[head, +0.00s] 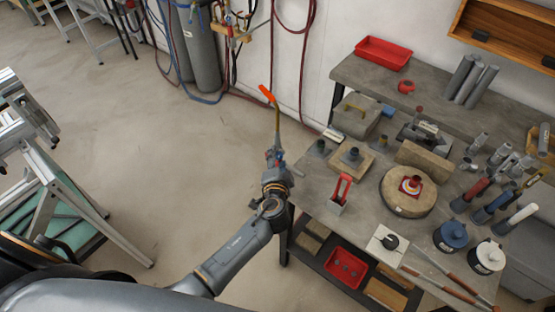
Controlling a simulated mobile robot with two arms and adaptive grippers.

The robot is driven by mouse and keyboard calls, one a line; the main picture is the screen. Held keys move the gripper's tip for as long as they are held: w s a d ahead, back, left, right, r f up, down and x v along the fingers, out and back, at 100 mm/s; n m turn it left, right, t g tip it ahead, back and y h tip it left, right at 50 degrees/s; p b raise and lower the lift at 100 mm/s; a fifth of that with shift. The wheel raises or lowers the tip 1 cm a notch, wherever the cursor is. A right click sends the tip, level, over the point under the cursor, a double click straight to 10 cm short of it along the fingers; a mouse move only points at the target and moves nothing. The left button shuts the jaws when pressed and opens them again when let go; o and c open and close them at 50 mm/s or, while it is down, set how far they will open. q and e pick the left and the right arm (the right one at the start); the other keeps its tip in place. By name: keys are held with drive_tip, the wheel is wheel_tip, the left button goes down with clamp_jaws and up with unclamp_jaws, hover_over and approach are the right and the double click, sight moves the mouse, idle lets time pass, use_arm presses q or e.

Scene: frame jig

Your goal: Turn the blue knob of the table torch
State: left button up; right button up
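The table torch (277,122) shows as a thin brass-coloured stem with a bright orange tip, at the left edge of the grey workbench. Its lower part is largely hidden behind my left gripper. Small blue and red bits show around the gripper; I cannot tell which is the blue knob. My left gripper (275,159) is at the foot of the stem, with my arm reaching up from the bottom of the view. Its fingers are too small and overlapped to tell whether they are open or shut, or touching the knob. My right gripper is not in view.
Gas cylinders (200,55) and hoses stand by the wall.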

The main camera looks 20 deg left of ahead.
use_arm(q)
drive_tip(key=v, duration=1.2)
drive_tip(key=shift+f, duration=0.1)
drive_tip(key=s+a+f+g+h+b, duration=0.15)
drive_tip(key=s+f, duration=0.25)
drive_tip(key=f, duration=0.7)
drive_tip(key=s+f+g+h+b, duration=0.1)
drive_tip(key=s+f+g+b, duration=0.2)
drive_tip(key=f, duration=0.8)
drive_tip(key=s+f+g+h, duration=0.1)
drive_tip(key=s+f+g, duration=0.2)
drive_tip(key=s+f, duration=0.55)
drive_tip(key=s+a+f+n+g+b, duration=0.2)
drive_tip(key=s+a+f+n, duration=0.1)
drive_tip(key=s+f, duration=0.8)
drive_tip(key=s+a+f+n+g+b, duration=0.2)
drive_tip(key=s+a+f, duration=0.3)
drive_tip(key=s+f, duration=0.6)
drive_tip(key=shift+s+f+n+g+b, duration=0.2)
drive_tip(key=shift+s+n+g+b, duration=0.2)
drive_tip(key=shift+s+n+g, duration=0.35)
